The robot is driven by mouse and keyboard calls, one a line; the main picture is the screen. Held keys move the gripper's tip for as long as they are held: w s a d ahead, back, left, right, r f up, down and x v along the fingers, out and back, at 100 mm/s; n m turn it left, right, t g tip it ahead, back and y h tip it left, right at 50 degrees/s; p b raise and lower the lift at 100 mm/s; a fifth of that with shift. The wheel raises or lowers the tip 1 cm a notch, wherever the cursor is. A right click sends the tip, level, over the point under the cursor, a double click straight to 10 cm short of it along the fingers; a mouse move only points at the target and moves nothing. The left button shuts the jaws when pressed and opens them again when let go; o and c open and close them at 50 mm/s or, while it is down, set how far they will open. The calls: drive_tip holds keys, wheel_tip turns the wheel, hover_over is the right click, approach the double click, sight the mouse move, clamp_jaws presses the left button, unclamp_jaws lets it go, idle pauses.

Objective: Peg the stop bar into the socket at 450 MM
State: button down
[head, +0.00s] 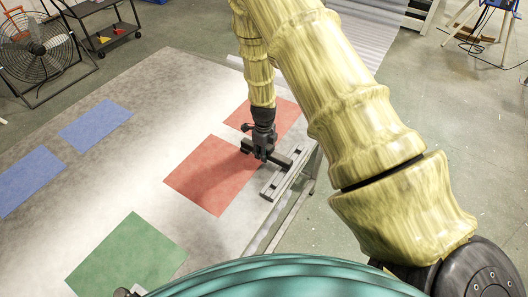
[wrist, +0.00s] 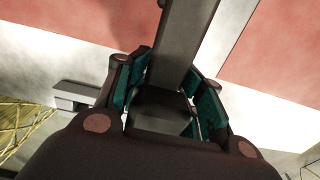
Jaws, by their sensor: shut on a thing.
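My gripper (head: 265,154) is over the right side of the large table. In the wrist view, the teal-padded fingers of my gripper (wrist: 172,100) are closed on the stop bar (wrist: 187,40), a grey bar reaching away from the palm. In the head view the stop bar (head: 279,159) looks dark and lies crosswise under the gripper, its right end close to a grey rail (head: 271,186) at the table's edge. I cannot tell whether it touches the rail. No sockets or 450 MM mark can be read. A grey piece (wrist: 76,96) shows left of the fingers in the wrist view.
The pale table (head: 130,175) carries flat red (head: 208,178), green (head: 127,258) and blue (head: 95,125) patches. A fan (head: 35,45) and a black cart (head: 105,25) stand beyond the table. The table's middle is clear.

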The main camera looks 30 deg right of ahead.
drive_tip(key=shift+f+b, duration=0.4)
drive_tip(key=shift+f, duration=0.5)
drive_tip(key=c, duration=0.8)
unclamp_jaws()
wheel_tip(320, 180, up, 12)
drive_tip(key=shift+r, duration=0.1)
